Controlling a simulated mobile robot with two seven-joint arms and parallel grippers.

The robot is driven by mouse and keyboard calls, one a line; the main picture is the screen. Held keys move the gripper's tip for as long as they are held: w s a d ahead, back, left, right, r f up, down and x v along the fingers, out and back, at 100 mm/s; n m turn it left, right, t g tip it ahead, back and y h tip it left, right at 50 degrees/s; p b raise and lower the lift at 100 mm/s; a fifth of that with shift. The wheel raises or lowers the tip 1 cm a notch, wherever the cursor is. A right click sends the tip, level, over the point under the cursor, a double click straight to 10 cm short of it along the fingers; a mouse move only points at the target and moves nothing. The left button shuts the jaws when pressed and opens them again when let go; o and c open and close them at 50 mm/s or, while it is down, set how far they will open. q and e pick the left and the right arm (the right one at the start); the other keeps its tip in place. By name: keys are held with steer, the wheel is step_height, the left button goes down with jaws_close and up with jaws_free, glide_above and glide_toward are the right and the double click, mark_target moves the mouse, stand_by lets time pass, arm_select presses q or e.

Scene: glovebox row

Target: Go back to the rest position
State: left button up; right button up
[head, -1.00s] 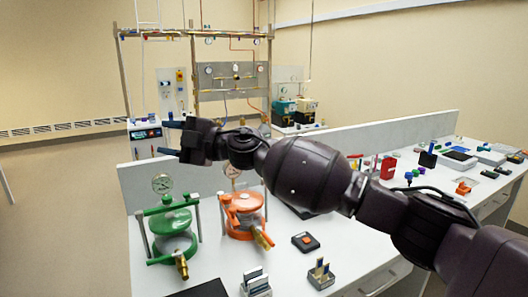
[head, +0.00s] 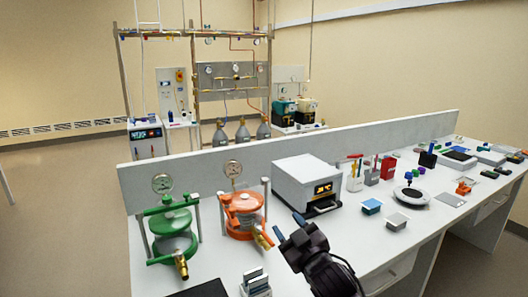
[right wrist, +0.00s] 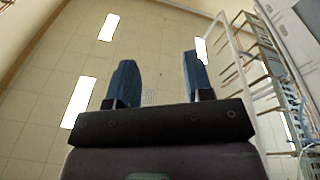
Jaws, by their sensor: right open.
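My right gripper (head: 289,229) shows at the bottom middle of the head view, low over the front part of the bench (head: 345,237). Its two blue fingers stand apart with nothing between them. In the right wrist view the open fingers (right wrist: 158,84) point up toward the ceiling, and the gap between them is empty. My left gripper is in neither view.
A green pressure vessel (head: 173,238) and an orange one (head: 243,211) stand left of my right gripper. A white box with a display (head: 303,184) stands behind it. A rack (head: 256,285) is at the front edge. A low partition (head: 215,168) runs along the back.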

steer(key=s+d+f+m+g+h, duration=0.2)
steer(key=s+d+f+m+h, duration=0.1)
steer(key=s+d+f, duration=0.4)
steer(key=s+d+f+m+g+h, duration=0.2)
steer(key=s+d+f, duration=0.5)
steer(key=s+f, duration=0.6)
steer(key=s+d+f+m+g+h, duration=0.2)
steer(key=s+d+f+m+h, duration=0.1)
steer(key=s+d+f, duration=0.4)
step_height(320, 180, down, 3)
steer(key=s+m, duration=0.1)
steer(key=s, duration=0.2)
steer(key=shift+d+h, duration=0.4)
